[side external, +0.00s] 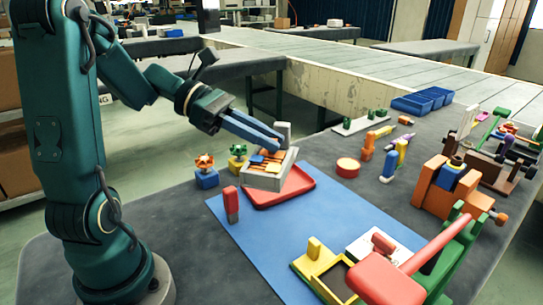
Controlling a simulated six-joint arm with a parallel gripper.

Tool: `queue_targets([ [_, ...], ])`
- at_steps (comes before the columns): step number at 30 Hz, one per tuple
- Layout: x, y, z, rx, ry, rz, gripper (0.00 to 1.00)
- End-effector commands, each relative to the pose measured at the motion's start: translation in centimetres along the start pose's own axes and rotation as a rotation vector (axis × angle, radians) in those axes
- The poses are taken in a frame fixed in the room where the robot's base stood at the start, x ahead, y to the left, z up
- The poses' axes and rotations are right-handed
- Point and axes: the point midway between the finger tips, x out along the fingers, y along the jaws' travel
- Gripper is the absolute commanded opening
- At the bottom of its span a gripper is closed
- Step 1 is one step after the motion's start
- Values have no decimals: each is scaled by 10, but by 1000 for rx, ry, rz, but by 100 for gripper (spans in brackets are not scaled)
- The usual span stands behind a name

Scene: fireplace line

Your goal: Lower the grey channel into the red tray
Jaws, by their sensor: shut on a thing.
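My gripper (277,141), with long blue fingers, reaches in from the upper left and is shut on the grey channel (262,182) at its raised back end. The channel is a boxy grey piece with orange, yellow and blue pieces inside it. It sits over the back left part of the red tray (290,194), which lies flat on a blue mat. The channel hides that part of the tray. Whether its underside touches the tray cannot be told from this view. The front right of the tray is bare.
Two valve-like pieces on blue and yellow blocks (206,178) stand left of the channel. A red and grey upright piece (231,204) stands at the blue mat's (262,236) left edge. Yellow, red and green fixtures crowd the front right. The mat's middle is clear.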

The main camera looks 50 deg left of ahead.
Motion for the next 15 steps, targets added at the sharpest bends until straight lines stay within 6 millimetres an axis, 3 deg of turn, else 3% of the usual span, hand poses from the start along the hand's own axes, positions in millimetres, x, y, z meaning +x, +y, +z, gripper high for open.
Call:
queue_targets([
  [4, 4, -3, -5, 0, -2, -2, 0],
  [8, 12, -14, -12, 41, -4, -110, 0],
  [15, 25, -63, -40, 225, -5, -560, 0],
])
